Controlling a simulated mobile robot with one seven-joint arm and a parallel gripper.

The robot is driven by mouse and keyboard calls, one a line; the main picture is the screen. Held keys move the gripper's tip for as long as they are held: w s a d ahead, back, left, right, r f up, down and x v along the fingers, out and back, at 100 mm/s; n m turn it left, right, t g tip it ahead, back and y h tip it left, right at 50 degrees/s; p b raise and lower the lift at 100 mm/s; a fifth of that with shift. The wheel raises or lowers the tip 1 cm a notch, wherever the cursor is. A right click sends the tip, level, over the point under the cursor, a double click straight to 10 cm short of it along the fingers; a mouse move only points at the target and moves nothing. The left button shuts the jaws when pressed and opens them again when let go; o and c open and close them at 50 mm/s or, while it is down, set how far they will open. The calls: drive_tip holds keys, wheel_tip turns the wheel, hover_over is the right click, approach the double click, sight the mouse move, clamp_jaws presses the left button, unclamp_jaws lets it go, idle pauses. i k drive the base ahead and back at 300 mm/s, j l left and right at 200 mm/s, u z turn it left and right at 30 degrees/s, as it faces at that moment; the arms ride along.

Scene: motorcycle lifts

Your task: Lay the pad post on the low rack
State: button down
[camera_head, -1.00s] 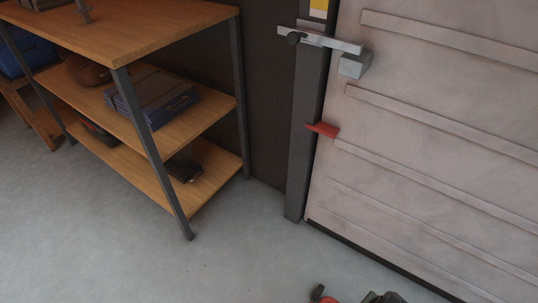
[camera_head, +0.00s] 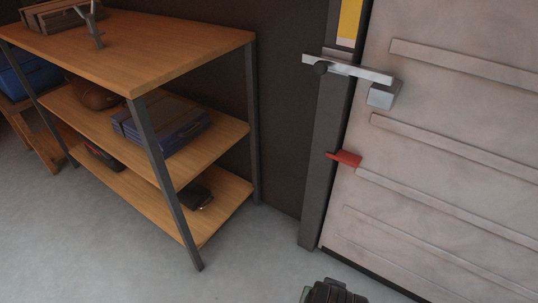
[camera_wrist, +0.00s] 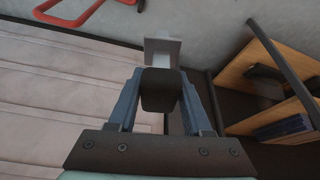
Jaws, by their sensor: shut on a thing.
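In the wrist view my gripper (camera_wrist: 160,76) is shut on a dark, blocky piece, which I take to be the pad post (camera_wrist: 160,94). A pale grey square plate (camera_wrist: 163,50) shows just beyond it; I cannot tell whether it is part of the same piece. The held piece is clear of the rack. The rack (camera_head: 210,70) is a wooden three-shelf unit with grey metal legs, at left in the head view. It also shows at right in the wrist view (camera_wrist: 235,72). In the head view my gripper's jaws cannot be made out.
The rack carries a forked metal piece (camera_head: 96,28) on top, blue cases (camera_head: 165,125) on the middle shelf and a dark object (camera_head: 193,197) below. A large pale ribbed panel (camera_head: 450,150) with a red tab (camera_head: 344,158) stands at right. Grey floor (camera_head: 90,240) in front is clear.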

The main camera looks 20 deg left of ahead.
sight(136, 59)
drive_tip(key=i+j+u, duration=0.2)
drive_tip(key=i+j, duration=0.2)
drive_tip(key=j, duration=0.2)
drive_tip(key=i+j+u, duration=0.15)
drive_tip(key=i+j, duration=0.3)
